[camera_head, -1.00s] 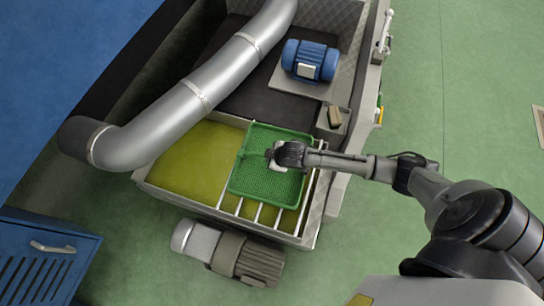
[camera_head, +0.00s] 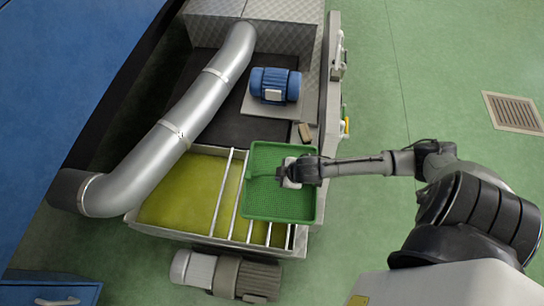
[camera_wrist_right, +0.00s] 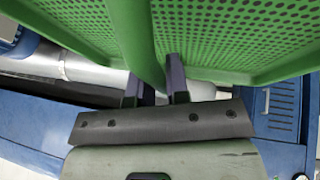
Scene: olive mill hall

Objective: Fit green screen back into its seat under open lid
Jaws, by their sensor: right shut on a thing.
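The green screen (camera_head: 267,204), a shallow perforated tray with a raised rim, is over the right part of the open trough (camera_head: 170,232). Pale bars (camera_head: 221,192) cross the trough and show left of the screen and below it. Whether the screen touches the bars or hangs above them I cannot tell. My right gripper (camera_head: 290,172) is at the middle of the screen. In the right wrist view, my right gripper (camera_wrist_right: 155,92) is shut on the screen's green handle bar (camera_wrist_right: 139,40), with perforated mesh either side. My left gripper is not in view.
A thick silver pipe (camera_head: 195,105) runs along the left of the machine. A blue motor (camera_head: 275,84) and a small tan block (camera_head: 305,132) sit beyond the screen. A grey motor (camera_head: 228,275) is below the trough. Green floor at right is clear around a grate (camera_head: 515,111).

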